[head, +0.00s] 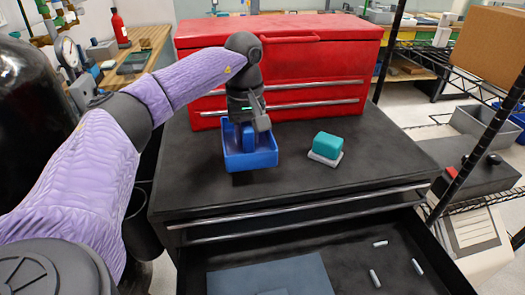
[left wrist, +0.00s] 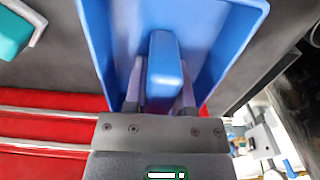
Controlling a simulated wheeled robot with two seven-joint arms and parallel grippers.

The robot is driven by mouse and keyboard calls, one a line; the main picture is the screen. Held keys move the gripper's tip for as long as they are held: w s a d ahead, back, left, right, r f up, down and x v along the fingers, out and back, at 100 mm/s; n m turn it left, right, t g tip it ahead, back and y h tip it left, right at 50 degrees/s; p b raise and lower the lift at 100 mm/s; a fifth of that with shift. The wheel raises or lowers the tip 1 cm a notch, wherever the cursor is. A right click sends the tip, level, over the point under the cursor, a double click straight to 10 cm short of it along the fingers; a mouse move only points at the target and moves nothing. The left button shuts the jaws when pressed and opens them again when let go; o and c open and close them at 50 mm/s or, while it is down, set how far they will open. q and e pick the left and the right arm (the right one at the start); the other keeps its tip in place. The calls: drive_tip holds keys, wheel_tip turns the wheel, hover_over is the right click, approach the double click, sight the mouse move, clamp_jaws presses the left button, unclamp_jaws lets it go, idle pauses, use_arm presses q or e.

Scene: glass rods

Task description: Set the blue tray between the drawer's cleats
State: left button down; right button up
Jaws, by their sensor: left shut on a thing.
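The blue tray (head: 262,160) is at the middle of the black cabinet top, in front of the red chest. It has an upright block-like grip (left wrist: 165,75) in its middle. My left gripper (head: 248,125) points down into the tray and is shut on that grip. In the left wrist view the tray (left wrist: 232,35) fills the middle, with a finger on each side of the grip. A dark patch shows under the tray's front; whether it touches the top is hard to tell. The open drawer (head: 345,235) holds small pale cleats (head: 418,266). My right gripper is out of view.
A teal block on a pale holder (head: 325,158) stands right of the tray. The red chest (head: 280,60) closes off the back. A blue-grey mat (head: 285,272) lies in the drawer's left part. A wire shelf (head: 480,135) stands at right.

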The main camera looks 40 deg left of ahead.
use_arm(q)
wheel_tip(320, 180, down, 5)
drive_tip(key=shift+f+b, duration=0.1)
drive_tip(key=shift+b, duration=0.65)
drive_tip(key=shift+f, duration=0.15)
drive_tip(key=shift+d, duration=0.1)
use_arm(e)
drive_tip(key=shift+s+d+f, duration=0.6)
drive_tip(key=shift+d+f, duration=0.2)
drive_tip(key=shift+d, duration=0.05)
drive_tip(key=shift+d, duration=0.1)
use_arm(q)
drive_tip(key=shift+c, duration=2.2)
unclamp_jaws()
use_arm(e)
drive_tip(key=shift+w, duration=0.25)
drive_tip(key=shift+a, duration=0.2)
